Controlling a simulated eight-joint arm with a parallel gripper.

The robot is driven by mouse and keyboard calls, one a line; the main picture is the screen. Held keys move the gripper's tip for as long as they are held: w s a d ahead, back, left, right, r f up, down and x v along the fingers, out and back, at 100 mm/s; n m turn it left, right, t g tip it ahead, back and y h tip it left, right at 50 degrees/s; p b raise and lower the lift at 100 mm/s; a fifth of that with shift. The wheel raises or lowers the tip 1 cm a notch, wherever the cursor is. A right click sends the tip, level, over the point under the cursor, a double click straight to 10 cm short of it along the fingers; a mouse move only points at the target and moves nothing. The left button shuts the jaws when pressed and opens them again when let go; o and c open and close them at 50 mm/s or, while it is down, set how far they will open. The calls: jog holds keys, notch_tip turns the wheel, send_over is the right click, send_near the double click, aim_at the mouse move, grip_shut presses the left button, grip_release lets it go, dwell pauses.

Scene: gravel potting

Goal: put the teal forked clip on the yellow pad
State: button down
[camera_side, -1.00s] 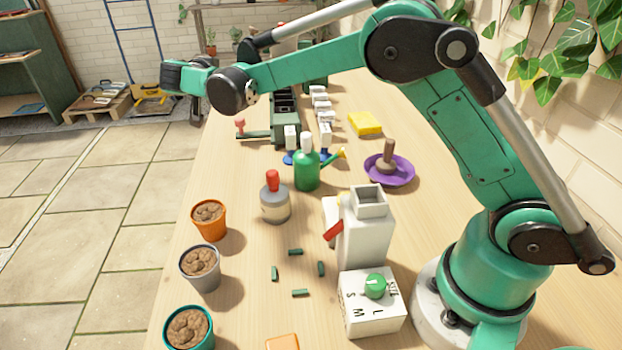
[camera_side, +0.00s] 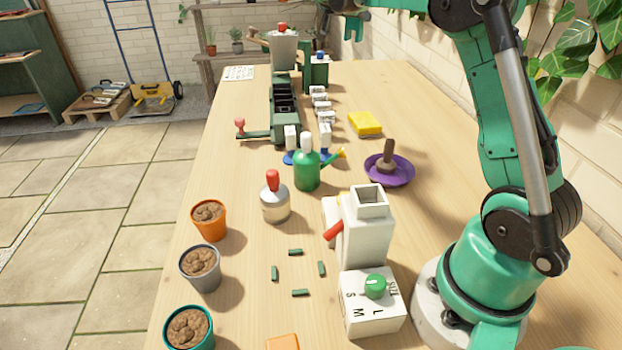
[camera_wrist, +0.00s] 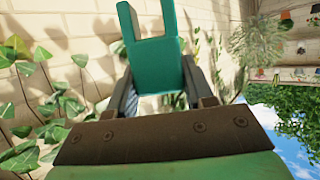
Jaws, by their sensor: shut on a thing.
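The teal forked clip (camera_wrist: 155,62) fills the middle of the wrist view, with its two prongs pointing up and away from my gripper. My gripper (camera_wrist: 158,78) is shut on the clip's body, with one dark finger on each side. My gripper is high and well away from the pad.
A purple dish (camera_side: 405,174) with a brown plunger-like thing stands in front of the pad. A green watering can (camera_side: 307,176), small white blocks and a dark green rack (camera_side: 285,125) stand to its left. The leafy wall (camera_wrist: 60,60) is on the right side.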

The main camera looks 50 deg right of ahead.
jog(key=s+d+g, duration=0.1)
jog(key=s+d, duration=0.2)
jog(key=d, duration=0.1)
jog(key=shift+m, duration=0.4)
notch_tip(320, 180, down, 16)
jog(key=shift+s+a+r, duration=0.1)
jog(key=shift+a+r, duration=0.05)
jog(key=shift+r, duration=0.1)
send_over(364, 119)
jog(key=shift+f, duration=2.05)
jog(key=shift+c, duration=1.7)
grip_release()
jog(key=shift+f, duration=0.15)
